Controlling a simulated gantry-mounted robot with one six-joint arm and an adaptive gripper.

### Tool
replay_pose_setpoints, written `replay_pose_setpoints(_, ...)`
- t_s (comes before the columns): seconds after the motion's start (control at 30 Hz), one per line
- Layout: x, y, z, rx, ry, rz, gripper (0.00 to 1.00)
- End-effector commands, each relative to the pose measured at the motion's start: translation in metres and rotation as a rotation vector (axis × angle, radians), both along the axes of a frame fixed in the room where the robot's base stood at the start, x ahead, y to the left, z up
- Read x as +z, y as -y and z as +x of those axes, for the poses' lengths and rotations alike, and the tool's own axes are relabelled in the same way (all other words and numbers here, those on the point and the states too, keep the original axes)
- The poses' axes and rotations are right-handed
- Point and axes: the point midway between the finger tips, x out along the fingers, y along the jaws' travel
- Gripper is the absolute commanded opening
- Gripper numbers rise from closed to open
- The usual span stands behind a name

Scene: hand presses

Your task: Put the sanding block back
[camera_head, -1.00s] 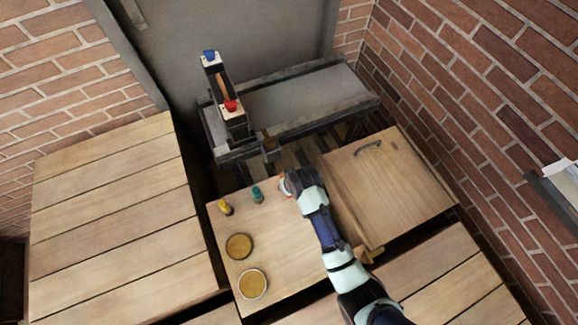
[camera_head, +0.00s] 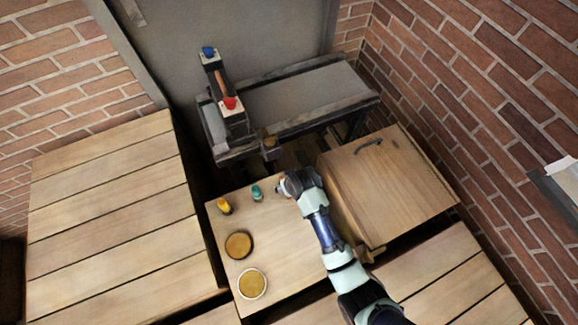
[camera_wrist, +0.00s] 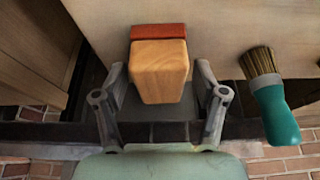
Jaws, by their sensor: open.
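The sanding block, a pale wooden block (camera_wrist: 160,78) with a red strip (camera_wrist: 158,31) along its far side, stands in the wrist view near the edge of a wooden worktop. My gripper (camera_wrist: 162,88) is open, with one finger on each side of the block and a visible gap on both sides. In the head view my gripper (camera_head: 281,186) is over the far edge of the worktop (camera_head: 283,240), and it mostly hides the block.
A teal-handled brush (camera_wrist: 275,112) lies close to my right finger; it also shows in the head view (camera_head: 257,193). A yellow-handled brush (camera_head: 224,206) and two round tins (camera_head: 238,246) (camera_head: 252,284) are further left. A wooden cabinet (camera_head: 390,190) stands close right; the press (camera_head: 232,120) is behind.

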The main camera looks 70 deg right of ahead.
Motion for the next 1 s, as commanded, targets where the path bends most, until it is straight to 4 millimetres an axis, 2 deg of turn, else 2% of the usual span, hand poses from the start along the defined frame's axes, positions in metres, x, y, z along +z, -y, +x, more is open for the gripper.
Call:
replay_pose_setpoints(0.3, 0.075, -0.021, -0.019, 0.0, 0.001, -0.002, 0.71)
replay_pose_setpoints(0.47, 0.101, -0.03, -0.026, 0.0, 0.001, -0.001, 0.71)
replay_pose_setpoints(0.6, 0.109, -0.034, -0.029, 0.0, 0.0, 0.0, 0.71)
replay_pose_setpoints(1.0, 0.108, -0.034, -0.03, 0.0, 0.0, 0.0, 0.71)
